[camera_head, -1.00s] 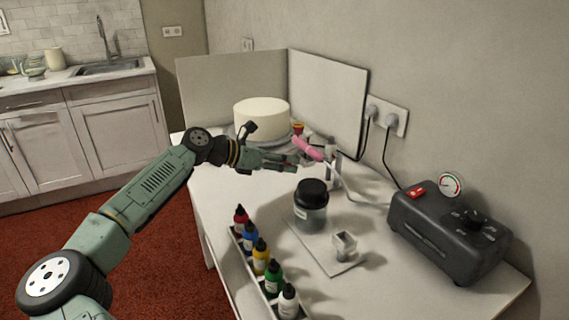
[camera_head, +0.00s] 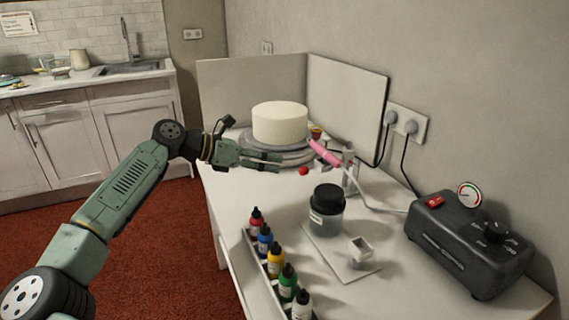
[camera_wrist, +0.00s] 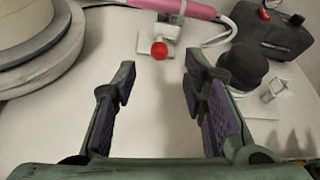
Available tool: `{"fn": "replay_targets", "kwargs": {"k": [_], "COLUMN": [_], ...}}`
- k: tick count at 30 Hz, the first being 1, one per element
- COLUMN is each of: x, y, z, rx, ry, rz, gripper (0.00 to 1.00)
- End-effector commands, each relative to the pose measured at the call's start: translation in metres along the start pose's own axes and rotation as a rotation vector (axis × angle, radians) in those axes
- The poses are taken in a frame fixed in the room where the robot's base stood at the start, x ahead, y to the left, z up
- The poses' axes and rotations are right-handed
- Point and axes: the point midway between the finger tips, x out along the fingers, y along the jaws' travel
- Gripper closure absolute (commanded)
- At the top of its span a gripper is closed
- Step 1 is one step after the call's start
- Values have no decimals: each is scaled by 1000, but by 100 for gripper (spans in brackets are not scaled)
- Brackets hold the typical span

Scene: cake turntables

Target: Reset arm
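My gripper (camera_head: 281,161) is held out over the table's left part, in front of the cake's turntable, with its fingers pointing right. In the wrist view my gripper (camera_wrist: 160,100) is open, its two fingers wide apart with nothing between them. The pink airbrush (camera_head: 324,152) rests on its stand (camera_head: 351,178), to the right of the fingertips and apart from them. It also shows at the top of the wrist view (camera_wrist: 180,8). A small red round thing (camera_head: 303,171) is just beyond the fingertips; it also shows in the wrist view (camera_wrist: 159,50).
The white cake (camera_head: 280,122) stands on the turntable (camera_head: 250,143) before white panels (camera_head: 345,100). A dark-lidded jar (camera_head: 327,210), a row of colour bottles (camera_head: 275,262) and a black compressor (camera_head: 470,247) occupy the table (camera_head: 225,205). A hose joins airbrush and compressor.

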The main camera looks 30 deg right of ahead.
Motion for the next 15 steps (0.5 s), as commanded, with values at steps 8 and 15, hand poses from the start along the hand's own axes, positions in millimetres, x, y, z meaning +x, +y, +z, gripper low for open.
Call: {"fn": "replay_targets", "kwargs": {"k": [8,15], "x": [-17,-17], "y": [0,0], "z": [0,0], "rx": [0,0], "ry": [0,0], "rz": [0,0], "gripper": [61,61]}}
